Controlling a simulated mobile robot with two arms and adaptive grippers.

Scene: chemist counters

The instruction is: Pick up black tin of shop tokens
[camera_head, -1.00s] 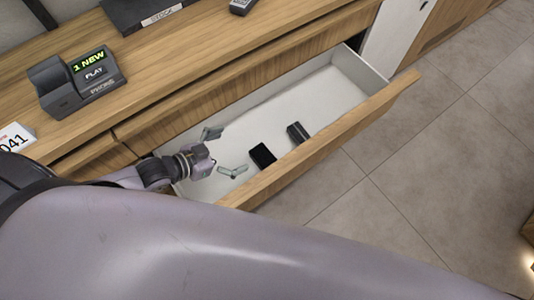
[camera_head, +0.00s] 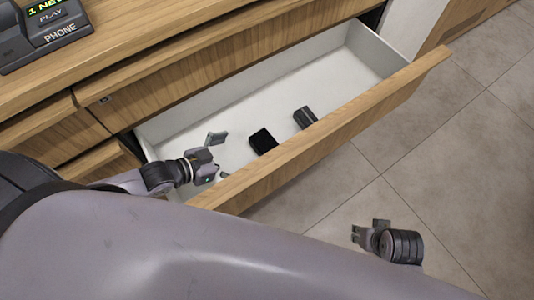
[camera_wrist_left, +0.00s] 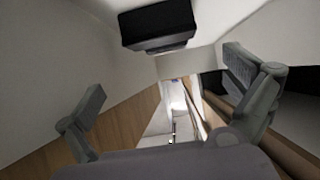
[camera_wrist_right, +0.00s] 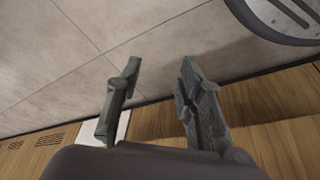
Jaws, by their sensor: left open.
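A small black box (camera_head: 263,140), which looks like the tin, lies on the white floor of the open drawer. A dark box, probably the same tin, shows at the top of the left wrist view (camera_wrist_left: 158,24), ahead of my fingers and not between them. My left gripper (camera_head: 219,157) is inside the drawer to the left of the black box, open and empty, its fingers spread wide (camera_wrist_left: 165,85). One finger is partly hidden by the drawer front. My right gripper (camera_head: 368,233) is outside the drawer over the floor, open and empty in the right wrist view (camera_wrist_right: 158,75).
A dark grey object (camera_head: 304,117) lies in the drawer right of the black box. The drawer's right end is clear.

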